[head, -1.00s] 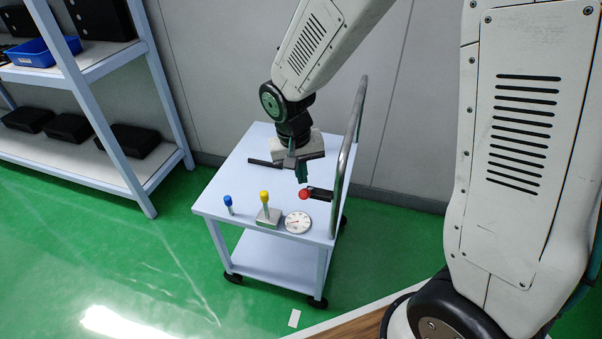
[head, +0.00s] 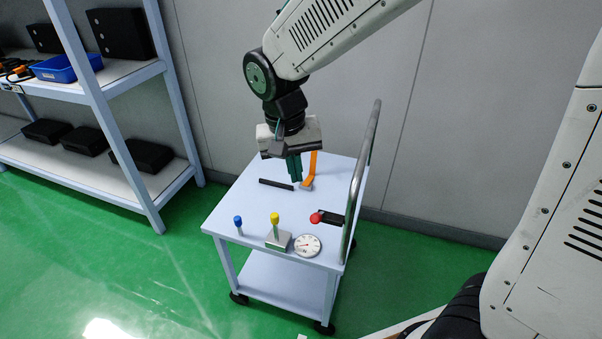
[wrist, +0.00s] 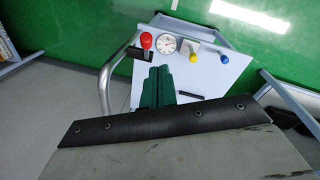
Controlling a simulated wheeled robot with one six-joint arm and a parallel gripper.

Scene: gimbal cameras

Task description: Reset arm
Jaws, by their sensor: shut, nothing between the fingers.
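My gripper (head: 294,168) hangs above the back part of a pale cart (head: 240,187), pointing down. Its green fingers are together with nothing between them. They also show in the wrist view (wrist: 158,87), over the cart top. On the cart stand a blue-topped peg (head: 238,222), a yellow-topped lever on a grey block (head: 275,225), a white round gauge (head: 307,245) and a red-knobbed black lever (head: 317,218). A black bar (head: 276,184) lies flat behind them. An orange handle (head: 312,168) stands close to the right of my fingers; whether they touch is not clear.
The cart's curved metal rail (head: 362,170) rises at its right side. A shelf rack (head: 110,80) with a blue bin (head: 66,68) and black boxes (head: 142,155) stands at the left. A grey wall is close behind the cart. Green floor (head: 150,270) is open in front.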

